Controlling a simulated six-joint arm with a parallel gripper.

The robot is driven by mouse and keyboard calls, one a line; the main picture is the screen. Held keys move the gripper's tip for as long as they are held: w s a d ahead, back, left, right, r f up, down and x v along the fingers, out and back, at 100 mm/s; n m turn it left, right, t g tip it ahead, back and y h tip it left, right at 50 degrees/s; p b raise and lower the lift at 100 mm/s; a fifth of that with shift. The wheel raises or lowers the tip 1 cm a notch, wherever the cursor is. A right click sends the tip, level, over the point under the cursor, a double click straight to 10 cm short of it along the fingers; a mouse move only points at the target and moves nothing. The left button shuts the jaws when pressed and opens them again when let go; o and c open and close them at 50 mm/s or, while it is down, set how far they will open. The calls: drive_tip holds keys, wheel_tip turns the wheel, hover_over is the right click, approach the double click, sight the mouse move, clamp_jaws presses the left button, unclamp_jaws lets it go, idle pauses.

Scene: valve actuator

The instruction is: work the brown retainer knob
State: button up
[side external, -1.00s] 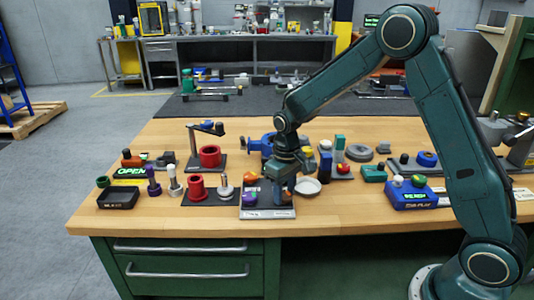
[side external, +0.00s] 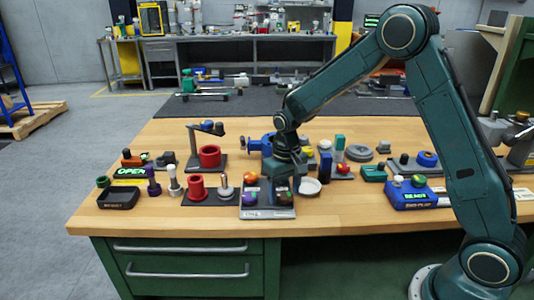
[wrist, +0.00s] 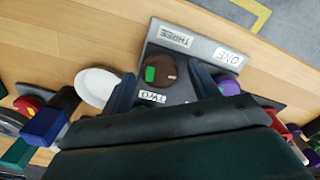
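The brown retainer knob (wrist: 157,72) sits on a grey panel (wrist: 197,43), with a green mark on its top. In the side external view the brown knob (side external: 284,198) is at the panel's right, below my gripper (side external: 278,186). In the wrist view my gripper (wrist: 164,82) is open. Its two fingers stand apart on either side of the knob, with no visible contact. The panel carries labels reading ONE, TWO and THREE. A purple knob (side external: 250,198) stands left of the brown one on the panel.
An orange-red knob (side external: 250,177) is at the panel's back left. A white dish (side external: 310,187) lies right of the panel. Red cylinders (side external: 196,188) and pegs stand to the left, a blue box (side external: 408,196) to the right. The front table edge is clear.

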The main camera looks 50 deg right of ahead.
sight(284, 194)
drive_tip(key=shift+r, duration=0.1)
idle(0.3)
wheel_tip(284, 194, up, 14)
drive_tip(key=shift+f, duration=0.2)
idle(0.5)
drive_tip(key=shift+s+r, duration=0.1)
drive_tip(key=s+a+r+n+t, duration=0.1)
drive_tip(key=s+r+t, duration=0.1)
drive_tip(key=s+r, duration=0.35)
drive_tip(key=s+r+t, duration=0.1)
drive_tip(key=s+r, duration=0.2)
drive_tip(key=s, duration=0.6)
drive_tip(key=s+f+n+t, duration=0.1)
drive_tip(key=s+f+t, duration=0.1)
drive_tip(key=s, duration=1)
drive_tip(key=shift+a+n+t, duration=0.3)
drive_tip(key=shift+a, duration=0.1)
